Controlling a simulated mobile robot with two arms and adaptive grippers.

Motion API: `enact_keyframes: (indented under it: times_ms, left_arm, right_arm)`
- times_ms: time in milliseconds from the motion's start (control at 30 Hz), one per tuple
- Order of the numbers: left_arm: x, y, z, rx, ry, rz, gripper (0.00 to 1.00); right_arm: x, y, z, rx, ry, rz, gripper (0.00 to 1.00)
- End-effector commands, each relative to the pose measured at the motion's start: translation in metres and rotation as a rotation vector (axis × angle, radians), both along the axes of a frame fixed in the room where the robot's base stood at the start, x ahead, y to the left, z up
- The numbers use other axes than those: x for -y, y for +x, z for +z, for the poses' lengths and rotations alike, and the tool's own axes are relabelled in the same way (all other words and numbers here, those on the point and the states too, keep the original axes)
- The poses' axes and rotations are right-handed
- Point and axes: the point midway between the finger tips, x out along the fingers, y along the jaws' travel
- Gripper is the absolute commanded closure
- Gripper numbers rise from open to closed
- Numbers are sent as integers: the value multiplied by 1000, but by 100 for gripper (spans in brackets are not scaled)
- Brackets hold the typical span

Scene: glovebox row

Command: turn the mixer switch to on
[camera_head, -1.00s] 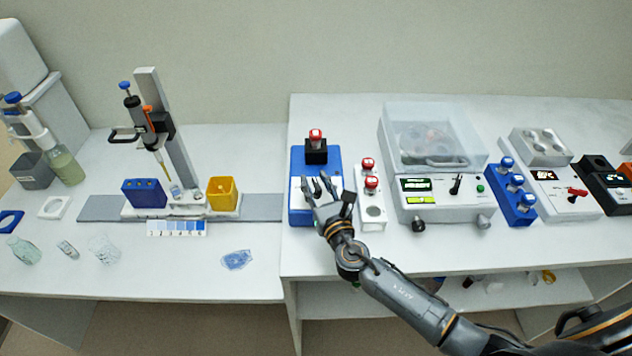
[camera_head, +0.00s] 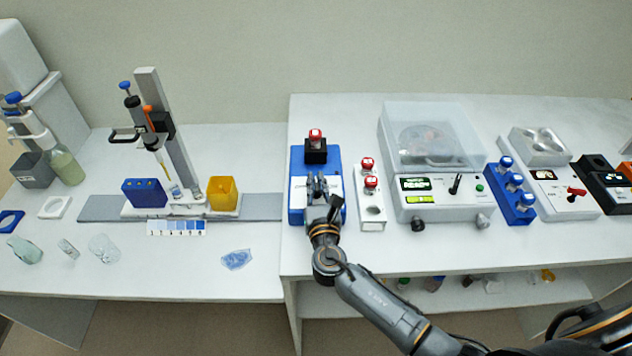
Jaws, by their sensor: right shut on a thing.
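The mixer (camera_head: 298,160) is a blue box with a pale front panel, left of centre on the right-hand bench. A red-capped vial (camera_head: 316,134) stands upright in the black holder on its top. My right gripper (camera_head: 317,183) is over the mixer's pale panel with its fingers close together, shut on the mixer switch. The fingers cover the switch, so which way it points cannot be seen. My left gripper is not in view.
Right of the mixer stands a white rack (camera_head: 369,212) with red-capped vials, close to my gripper. Beyond it are a clear-lidded centrifuge (camera_head: 433,205) and a blue vial rack (camera_head: 512,190). A pipette stand (camera_head: 172,130) is on the lower left bench.

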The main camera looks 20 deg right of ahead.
Motion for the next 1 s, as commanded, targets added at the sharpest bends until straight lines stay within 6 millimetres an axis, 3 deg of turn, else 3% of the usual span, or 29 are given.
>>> enact_keyframes:
  times_ms: [500,1000]
  left_arm:
    - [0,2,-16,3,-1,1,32]
    - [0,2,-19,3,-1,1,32]
  right_arm:
    - [1,0,-1,0,2,-341,100]
    - [3,-1,0,1,-1,-417,100]
